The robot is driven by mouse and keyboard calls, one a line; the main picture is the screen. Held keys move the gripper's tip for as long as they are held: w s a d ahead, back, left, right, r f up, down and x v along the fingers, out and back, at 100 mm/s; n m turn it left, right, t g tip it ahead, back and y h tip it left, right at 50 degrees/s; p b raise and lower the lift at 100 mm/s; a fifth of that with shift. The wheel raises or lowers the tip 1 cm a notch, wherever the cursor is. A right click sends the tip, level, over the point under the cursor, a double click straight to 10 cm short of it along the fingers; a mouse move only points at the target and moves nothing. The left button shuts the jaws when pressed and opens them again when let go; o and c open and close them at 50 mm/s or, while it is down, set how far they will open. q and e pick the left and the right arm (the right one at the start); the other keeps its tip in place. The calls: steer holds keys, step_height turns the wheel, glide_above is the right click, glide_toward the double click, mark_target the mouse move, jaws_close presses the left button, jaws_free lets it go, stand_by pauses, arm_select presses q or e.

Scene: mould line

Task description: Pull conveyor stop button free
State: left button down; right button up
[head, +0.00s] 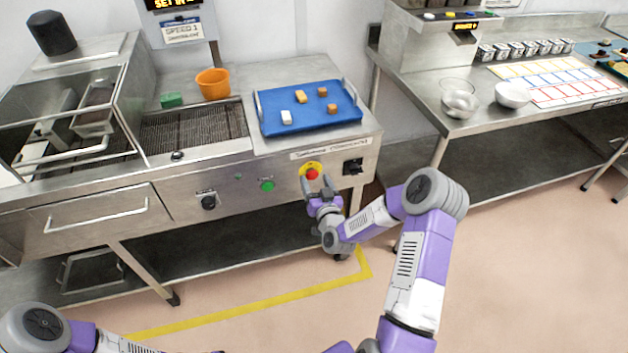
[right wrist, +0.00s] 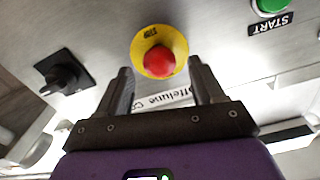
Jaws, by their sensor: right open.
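The conveyor stop button (head: 312,173) is a red mushroom head on a yellow disc on the front panel of the steel conveyor machine. In the right wrist view the red button (right wrist: 160,63) shows upside down, just beyond the fingertips and in line with the gap between them. My right gripper (head: 318,187) is open and empty, just below and in front of the button. Its two dark fingers (right wrist: 158,76) stand apart, with no contact on the button visible. My left arm shows at the lower left, but its gripper is out of view.
A green START button (head: 267,185) and a black rotary switch (head: 353,166) flank the stop button. A blue tray (head: 290,126) with several small blocks lies above. An orange tub (head: 212,84) stands by the belt. A second steel table (head: 415,85) stands right; the floor in front is clear.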

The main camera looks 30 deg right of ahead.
steer(key=shift+x, duration=1.05)
jaws_close()
